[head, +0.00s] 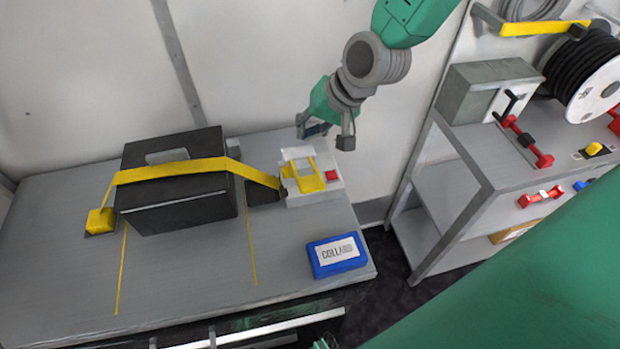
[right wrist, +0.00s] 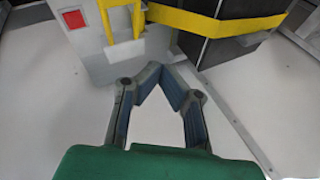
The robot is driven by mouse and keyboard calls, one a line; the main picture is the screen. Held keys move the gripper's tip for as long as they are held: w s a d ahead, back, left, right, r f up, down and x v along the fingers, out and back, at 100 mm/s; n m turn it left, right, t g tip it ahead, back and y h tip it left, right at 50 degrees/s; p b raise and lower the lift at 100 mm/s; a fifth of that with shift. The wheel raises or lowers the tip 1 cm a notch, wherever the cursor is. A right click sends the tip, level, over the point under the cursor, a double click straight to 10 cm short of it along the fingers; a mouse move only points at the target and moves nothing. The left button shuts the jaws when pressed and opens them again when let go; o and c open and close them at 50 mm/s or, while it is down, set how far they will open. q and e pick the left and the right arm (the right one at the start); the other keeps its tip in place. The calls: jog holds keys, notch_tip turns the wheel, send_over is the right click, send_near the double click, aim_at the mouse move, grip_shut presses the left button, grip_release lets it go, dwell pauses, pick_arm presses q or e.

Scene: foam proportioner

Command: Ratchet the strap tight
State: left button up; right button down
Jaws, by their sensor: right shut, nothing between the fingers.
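A yellow strap (head: 170,171) runs from a yellow anchor block (head: 100,221) over a black case (head: 180,213) and down to the ratchet unit (head: 325,192). The ratchet is a pale grey block with a yellow handle (head: 311,182) and a red square (head: 331,175). My right gripper (head: 322,130) is shut and empty, just above and behind the ratchet, apart from it. In the right wrist view, its fingertips (right wrist: 160,69) meet below the ratchet block (right wrist: 88,55) and the yellow handle (right wrist: 123,25); the strap (right wrist: 220,22) crosses the case at the top. My left gripper is not in view.
A blue labelled box (head: 337,256) lies at the bench's front right corner. Two yellow lines mark the grey bench (head: 190,275). A shelf rack (head: 455,195) at right holds a cable reel (head: 595,85) and red-handled parts. The pale wall stands close behind the bench.

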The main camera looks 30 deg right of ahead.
aim_at(317, 183)
jog(key=f+b, duration=0.1)
jog(key=f, duration=0.1)
jog(key=s+f+b, duration=0.1)
jog(key=f+b, duration=0.1)
jog(key=s+f+b, duration=0.1)
jog(key=f, duration=0.1)
jog(key=shift+a+b, duration=0.25)
jog(key=shift+b, duration=0.1)
jog(key=shift+s+a+f+b, duration=0.1)
jog(key=shift+s+f+b, duration=0.1)
jog(key=shift+f, duration=0.15)
jog(key=shift+s+f+b, duration=0.1)
jog(key=shift+f+b, duration=0.1)
jog(key=shift+f, duration=0.25)
dwell(0.4)
jog(key=shift+s+a+f, duration=0.1)
jog(key=shift+s+f, duration=0.15)
jog(key=shift+f, duration=0.05)
